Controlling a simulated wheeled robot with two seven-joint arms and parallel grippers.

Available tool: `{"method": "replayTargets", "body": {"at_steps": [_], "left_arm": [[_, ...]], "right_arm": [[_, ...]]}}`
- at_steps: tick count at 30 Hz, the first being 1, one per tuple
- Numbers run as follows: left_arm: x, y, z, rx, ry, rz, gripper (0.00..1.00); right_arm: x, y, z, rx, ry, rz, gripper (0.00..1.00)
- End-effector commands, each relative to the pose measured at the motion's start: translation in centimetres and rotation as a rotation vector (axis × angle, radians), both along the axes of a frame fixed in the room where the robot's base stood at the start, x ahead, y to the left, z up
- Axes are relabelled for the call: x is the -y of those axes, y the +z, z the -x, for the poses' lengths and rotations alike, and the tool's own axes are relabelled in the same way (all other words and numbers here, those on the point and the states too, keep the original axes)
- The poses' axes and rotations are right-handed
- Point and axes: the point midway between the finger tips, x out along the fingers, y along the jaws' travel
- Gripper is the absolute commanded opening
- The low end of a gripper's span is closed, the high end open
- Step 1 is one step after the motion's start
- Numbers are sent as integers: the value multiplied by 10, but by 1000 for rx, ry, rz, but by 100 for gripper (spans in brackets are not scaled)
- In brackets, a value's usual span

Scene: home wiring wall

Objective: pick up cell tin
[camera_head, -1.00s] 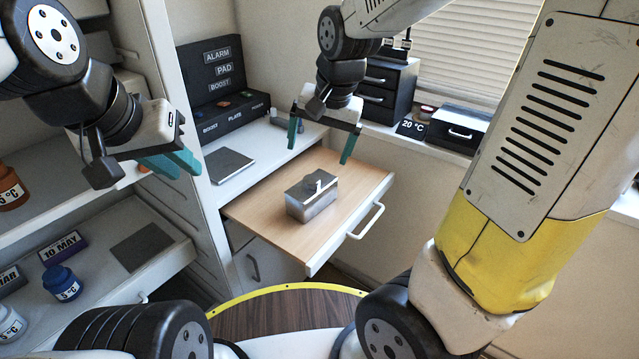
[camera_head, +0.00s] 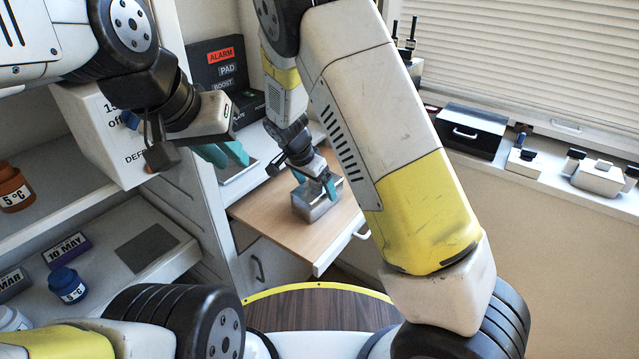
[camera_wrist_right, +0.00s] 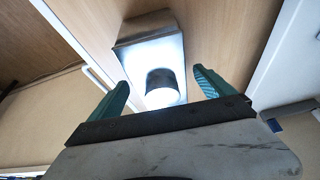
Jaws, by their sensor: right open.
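The cell tin (camera_head: 316,205) is a grey metal box on the pulled-out wooden board, partly hidden by my right gripper in the head view. In the right wrist view the tin (camera_wrist_right: 152,58) shows with a round knob on its bright lid. My right gripper (camera_head: 315,182) is just above the tin, with its teal fingers apart. In the right wrist view the open fingers (camera_wrist_right: 160,92) stand to either side of the knob, with nothing held. My left gripper (camera_head: 226,154) is at the left, away from the tin, by the shelf post; its fingers look apart and empty.
The wooden board (camera_head: 270,207) has free room around the tin. A white handle runs along its front edge. A black alarm panel (camera_head: 222,75) stands behind. Shelves at left hold an orange jar (camera_head: 14,188) and a blue jar (camera_head: 66,284). A black drawer box (camera_head: 466,130) sits on the sill.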

Motion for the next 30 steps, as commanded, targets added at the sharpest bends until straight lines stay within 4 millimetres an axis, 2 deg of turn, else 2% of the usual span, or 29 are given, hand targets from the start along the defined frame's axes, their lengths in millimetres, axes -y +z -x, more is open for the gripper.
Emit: {"method": "replayTargets", "body": {"at_steps": [12,19,30], "left_arm": [[0,0,0,0,0,0,24],[0,0,0,0,0,0,24],[0,0,0,0,0,0,24]], "right_arm": [[14,-46,-16,-2,0,-1,93],[14,-47,-17,-1,0,-2,91],[14,-47,-17,-1,0,-2,18]]}}
